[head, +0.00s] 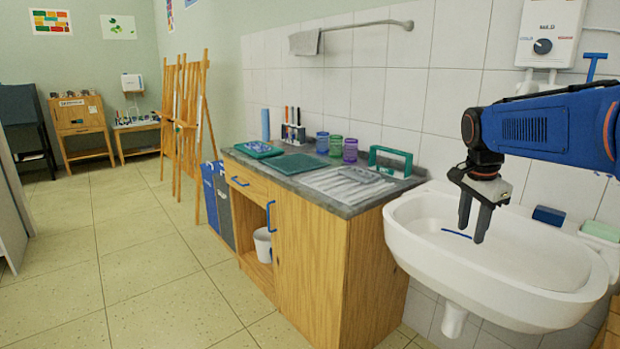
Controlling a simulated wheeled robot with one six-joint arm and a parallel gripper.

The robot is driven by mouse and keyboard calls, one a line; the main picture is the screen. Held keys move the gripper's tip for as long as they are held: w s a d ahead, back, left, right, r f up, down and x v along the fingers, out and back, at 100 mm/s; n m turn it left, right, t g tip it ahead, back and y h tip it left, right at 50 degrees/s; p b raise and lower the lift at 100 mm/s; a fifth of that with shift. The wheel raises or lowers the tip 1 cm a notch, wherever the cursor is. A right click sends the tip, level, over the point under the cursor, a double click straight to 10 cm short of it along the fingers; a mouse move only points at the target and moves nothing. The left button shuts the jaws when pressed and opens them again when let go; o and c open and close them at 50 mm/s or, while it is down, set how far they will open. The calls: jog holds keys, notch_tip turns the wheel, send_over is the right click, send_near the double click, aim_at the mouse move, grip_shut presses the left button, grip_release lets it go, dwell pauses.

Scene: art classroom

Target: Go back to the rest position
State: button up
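My gripper (472,222) hangs from my blue arm at the right of the head view, fingers pointing down. It is over the white sink (520,272). The two dark fingers are apart, with nothing visible between them. A thin blue item or mark (456,234) shows in the basin behind the fingers; I cannot tell what it is.
A dark blue block (548,216) sits on the sink's back rim, below a water heater (549,32). Easels (190,115) stand farther back. The tiled floor at left is clear.

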jog(key=s+a+f+n+t, duration=0.1)
jog(key=s+a+f+n, duration=0.2)
jog(key=s, duration=0.5)
jog(key=s+a+f+n+t+y, duration=0.1)
jog(key=s+a+f+n, duration=0.2)
jog(key=s+f+n, duration=0.2)
jog(key=s+a+f+n, duration=0.4)
jog(key=s+n, duration=0.3)
jog(key=s, duration=0.5)
jog(key=shift+s+t+y, duration=0.3)
jog(key=shift+t+y, duration=0.1)
